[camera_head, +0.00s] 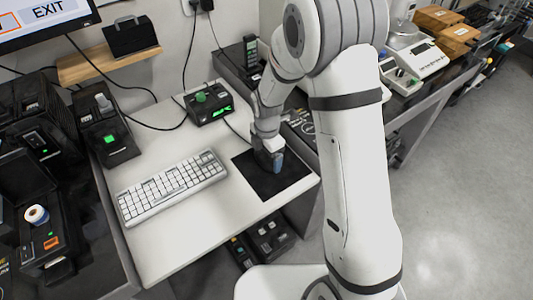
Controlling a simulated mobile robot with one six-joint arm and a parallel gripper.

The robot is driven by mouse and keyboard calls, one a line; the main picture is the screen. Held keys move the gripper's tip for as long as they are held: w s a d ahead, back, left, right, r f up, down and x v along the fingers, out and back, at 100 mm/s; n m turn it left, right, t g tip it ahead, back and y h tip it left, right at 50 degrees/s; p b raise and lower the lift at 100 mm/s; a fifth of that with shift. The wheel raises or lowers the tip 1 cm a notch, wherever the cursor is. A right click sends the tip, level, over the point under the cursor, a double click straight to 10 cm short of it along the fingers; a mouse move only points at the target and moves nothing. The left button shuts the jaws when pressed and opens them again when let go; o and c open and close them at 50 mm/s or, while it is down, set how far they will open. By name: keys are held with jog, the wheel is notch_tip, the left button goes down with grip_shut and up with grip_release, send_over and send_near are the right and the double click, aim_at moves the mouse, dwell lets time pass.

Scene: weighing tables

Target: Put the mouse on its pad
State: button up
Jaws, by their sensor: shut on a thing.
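The black mouse pad (262,187) lies on the right part of the white desk, right of the keyboard. My gripper (270,160) points down over the upper middle of the pad. It is shut on the mouse (278,161), of which only a small bluish-grey part shows below and beside the fingers. The rest of the mouse is hidden by the gripper. I cannot tell whether the mouse touches the pad or is held just above it.
A white keyboard (172,188) lies left of the pad. Black devices crowd the left side. The desk's front strip is clear.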

jog(key=shift+f, duration=0.2)
jog(key=o, duration=0.8)
jog(key=shift+r, duration=0.15)
notch_tip(320, 180, up, 12)
jog(key=s+d+r+m+t, duration=0.1)
jog(key=s+d+r+m, duration=0.4)
jog(key=m, duration=0.7)
jog(key=s+d+r+m+t, duration=0.1)
jog(key=s+d+r+m, duration=0.4)
jog(key=s+d+m, duration=0.4)
jog(key=s+m, duration=0.3)
jog(key=s, duration=0.2)
jog(key=shift+s+d+r+m+p, duration=0.2)
jog(key=shift+s+r+m+p, duration=0.1)
jog(key=shift+m, duration=0.1)
